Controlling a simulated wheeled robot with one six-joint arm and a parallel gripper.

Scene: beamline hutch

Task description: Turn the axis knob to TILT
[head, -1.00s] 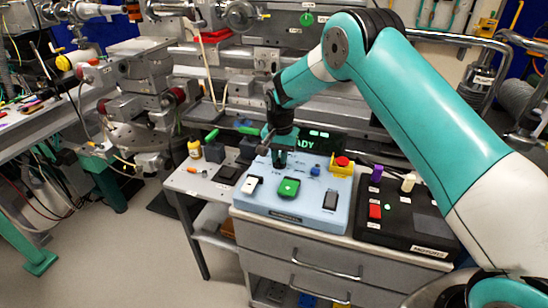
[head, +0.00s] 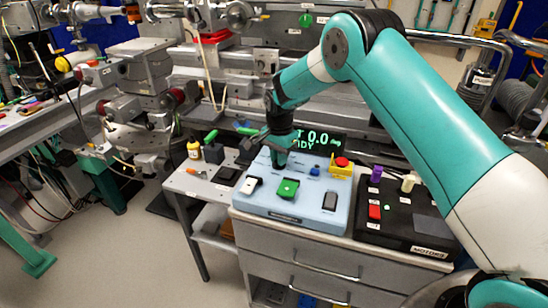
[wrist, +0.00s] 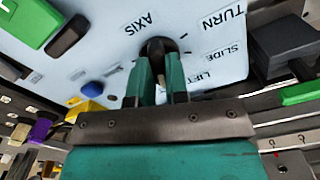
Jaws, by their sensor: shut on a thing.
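The black axis knob (wrist: 155,46) sits on the pale blue control panel (wrist: 205,85), beside the AXIS label, in the wrist view. My gripper (wrist: 160,62) is shut on the knob, one teal finger on either side. The labels TURN, SLIDE and LIFT are printed on the panel to the right of the knob. I cannot read a TILT label or tell where the pointer stands, as the fingers cover part of the knob. In the head view my gripper (head: 279,160) points down at the panel's back left and hides the knob.
The panel also has a green button (head: 287,189), a white switch (head: 252,185), a blue knob (head: 315,171) and a red button on a yellow base (head: 341,164). A display (head: 322,141) stands behind. A black MOTORS box (head: 405,232) sits to the right.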

